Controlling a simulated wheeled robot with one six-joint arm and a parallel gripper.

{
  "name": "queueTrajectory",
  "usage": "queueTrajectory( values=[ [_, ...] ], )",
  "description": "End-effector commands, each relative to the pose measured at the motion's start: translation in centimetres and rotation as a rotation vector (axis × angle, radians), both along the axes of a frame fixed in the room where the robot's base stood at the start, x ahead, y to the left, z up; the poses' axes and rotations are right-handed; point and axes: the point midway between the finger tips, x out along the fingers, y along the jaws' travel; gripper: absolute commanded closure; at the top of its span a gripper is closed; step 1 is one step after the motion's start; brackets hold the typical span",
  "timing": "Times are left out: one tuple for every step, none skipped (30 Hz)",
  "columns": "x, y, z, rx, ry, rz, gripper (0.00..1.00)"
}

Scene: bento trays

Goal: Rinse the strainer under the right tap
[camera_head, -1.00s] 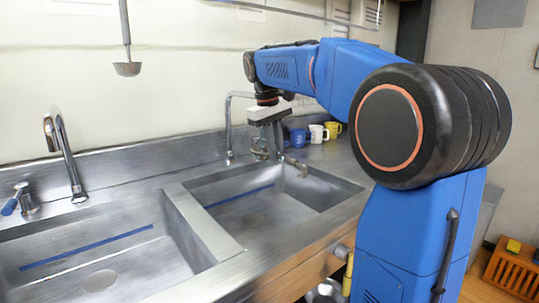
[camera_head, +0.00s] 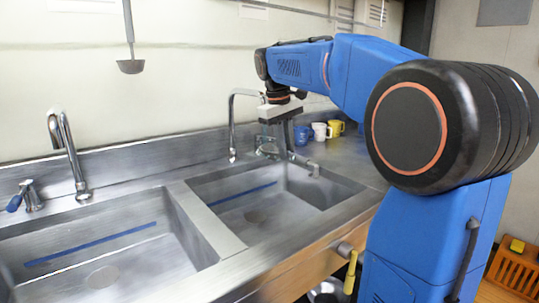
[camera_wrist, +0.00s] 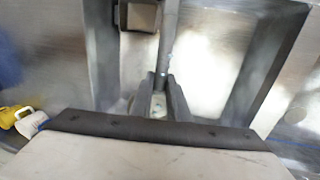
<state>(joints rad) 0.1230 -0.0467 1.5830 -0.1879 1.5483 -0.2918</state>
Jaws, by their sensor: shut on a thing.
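My gripper (camera_head: 284,148) hangs pointing down over the back right part of the right sink basin. It is shut on a thin grey rod, which I take to be the handle of the strainer (camera_head: 314,170). In the wrist view the rod (camera_wrist: 167,45) runs up from between the fingers (camera_wrist: 161,84), with a boxy end (camera_wrist: 138,14) beside its top. Mesh is too small to make out. The right tap (camera_head: 232,122), a chrome gooseneck, stands behind the basin, left of my gripper. The strainer is apart from its spout. No water shows.
The left sink basin (camera_head: 107,232) has its own tap (camera_head: 66,140) and blue-tipped lever (camera_head: 22,196). A ladle (camera_head: 130,66) hangs on the wall. Blue, white and yellow mugs (camera_head: 320,131) stand behind my gripper on the counter.

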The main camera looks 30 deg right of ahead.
Motion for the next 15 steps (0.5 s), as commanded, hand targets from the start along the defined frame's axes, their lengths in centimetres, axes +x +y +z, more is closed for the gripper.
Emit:
queueTrajectory(
  values=[
    [-0.4,-0.1,0.0,0.0,0.0,-0.001,1.0],
    [-0.6,-0.1,0.0,0.0,0.0,-0.001,1.0],
    [-0.8,-0.2,0.0,0.0,0.0,-0.001,1.0],
    [-1.0,-0.2,0.0,0.0,0.0,-0.001,1.0],
    [-1.2,-0.2,0.0,0.0,0.0,-0.001,1.0],
    [-1.4,-0.3,0.0,0.0,0.0,-0.001,1.0],
    [-1.6,-0.3,0.0,0.0,-0.001,-0.001,1.0],
    [-1.8,-0.3,0.0,0.0,-0.001,-0.001,1.0],
    [-2.1,-0.4,0.0,0.0,-0.001,-0.001,1.0],
    [-2.3,-0.4,0.0,0.0,-0.001,-0.001,1.0],
    [-2.5,-0.4,0.0,0.0,0.0,-0.001,1.0],
    [-2.7,-0.5,0.0,0.0,0.0,-0.001,1.0],
    [-2.9,-0.5,0.0,0.0,0.0,-0.001,1.0],
    [-3.1,-0.5,0.0,0.0,0.0,-0.001,1.0],
    [-3.3,-0.6,0.0,0.0,-0.001,-0.001,1.0]
  ],
)
